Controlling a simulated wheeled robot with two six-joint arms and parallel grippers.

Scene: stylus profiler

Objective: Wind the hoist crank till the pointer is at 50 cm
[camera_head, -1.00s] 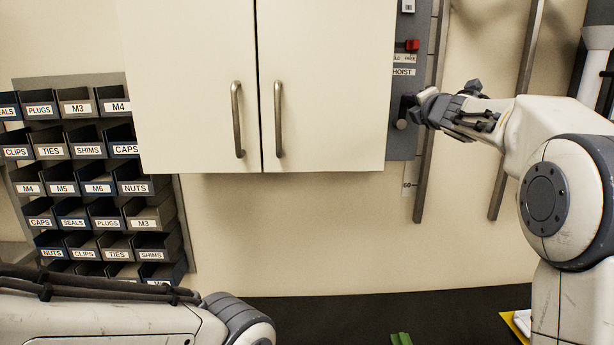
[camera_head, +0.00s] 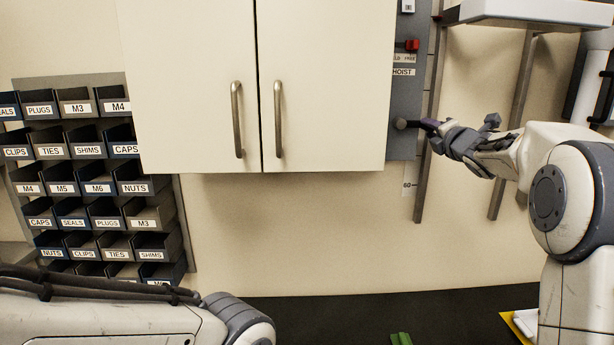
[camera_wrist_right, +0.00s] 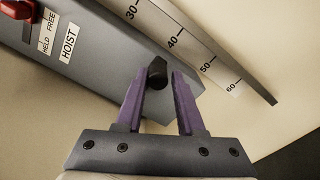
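The grey hoist panel (camera_head: 406,90) is on the wall right of the cabinet, and it also shows in the wrist view (camera_wrist_right: 85,58). The crank's round hub (camera_head: 400,124) sits low on it, with the arm pointing right. My right gripper (camera_head: 431,125) is at the crank's outer end. In the wrist view its purple fingers (camera_wrist_right: 160,80) close around the dark crank knob (camera_wrist_right: 157,72). The scale (camera_wrist_right: 185,40) reads 30 to 60 there; no pointer shows against these numbers. A white hoist platform (camera_head: 530,12) is at the top right, a small reddish piece at its left end. My left gripper is out of view.
A red lever (camera_head: 412,45) marked HELD/FREE is above the HOIST label. Two upright rails, one of them the near rail (camera_head: 432,130), run beside the panel. The white cabinet (camera_head: 325,80) adjoins the panel. Labelled bins (camera_head: 90,180) hang at left. A dark worktop (camera_head: 340,315) lies below.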

